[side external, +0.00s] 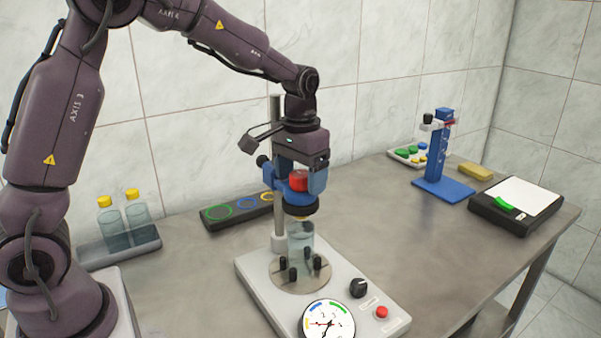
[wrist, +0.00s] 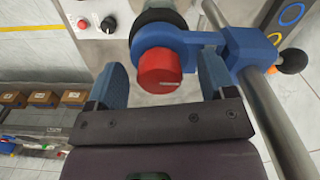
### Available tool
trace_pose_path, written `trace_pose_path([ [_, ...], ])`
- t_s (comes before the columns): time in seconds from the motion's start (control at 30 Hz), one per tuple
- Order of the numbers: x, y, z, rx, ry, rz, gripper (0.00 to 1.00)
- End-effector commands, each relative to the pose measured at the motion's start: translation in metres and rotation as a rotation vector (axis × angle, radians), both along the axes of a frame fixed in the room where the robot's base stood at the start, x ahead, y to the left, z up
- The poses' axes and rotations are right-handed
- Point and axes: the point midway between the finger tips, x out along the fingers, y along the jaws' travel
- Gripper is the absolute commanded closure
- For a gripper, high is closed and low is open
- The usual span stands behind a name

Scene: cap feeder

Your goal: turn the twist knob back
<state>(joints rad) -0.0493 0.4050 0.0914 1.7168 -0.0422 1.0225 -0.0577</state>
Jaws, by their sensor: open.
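A red knob (side external: 298,181) sits on the blue head of the capping stand, above a black ring. In the wrist view the red knob (wrist: 160,72) shows a pale line on its face, lying roughly crosswise. My gripper (side external: 301,183) is over the head, pointing down. In the wrist view my gripper (wrist: 163,80) is open, one blue finger on each side of the red knob with a visible gap on both sides. A clear bottle (side external: 301,238) stands under the head between black pegs on a round plate.
The metal post (side external: 277,150) stands close behind my gripper, with a black-knobbed clamp. The stand's base (side external: 255,270) carries a black dial (side external: 358,288), a red button (side external: 381,312) and a round gauge (side external: 328,322). A blue stand (side external: 437,160) and a scale (side external: 515,203) are at right.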

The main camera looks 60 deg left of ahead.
Motion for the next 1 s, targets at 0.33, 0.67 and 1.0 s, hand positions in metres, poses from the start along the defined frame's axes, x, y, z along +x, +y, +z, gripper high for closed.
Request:
trace_pose_path([
  [0.33, 0.001, 0.0, 0.027, 0.001, -0.004, 0.0, 0.23],
  [0.67, 0.0, 0.0, 0.053, 0.0, -0.002, 0.0, 0.23],
  [1.0, 0.0, 0.0, 0.07, 0.0, -0.001, 0.0, 0.23],
])
